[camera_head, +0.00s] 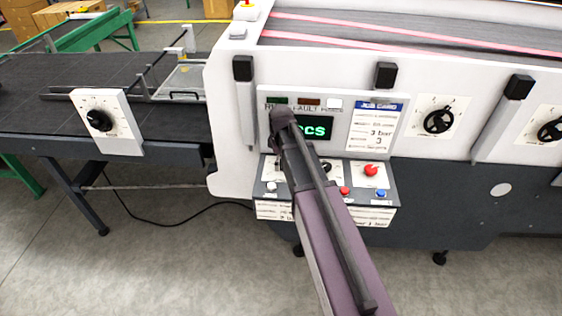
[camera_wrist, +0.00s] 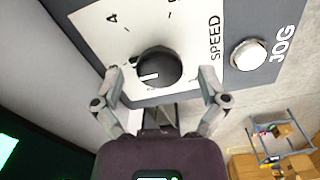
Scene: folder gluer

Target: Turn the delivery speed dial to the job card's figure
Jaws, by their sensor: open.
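A round black dial knob (camera_wrist: 158,68) with a short white pointer mark sits on a pale plate lettered SPEED in the wrist view. The pointer lies toward picture left; a 4 shows on the scale, and the figure nearest the pointer is hard to read. My gripper (camera_wrist: 161,80) is open, one finger on each side of the knob with visible gaps. In the head view my arm covers part of the console and hides the gripper. The job card (camera_head: 375,128) has a blue heading; "3 bar" and "3" are legible, its other lines too small.
A white JOG button (camera_wrist: 248,54) sits beside the SPEED lettering. The console also carries a red mushroom button (camera_head: 371,169) and a blue button (camera_head: 381,193). A green-lit display (camera_head: 318,128) is above.

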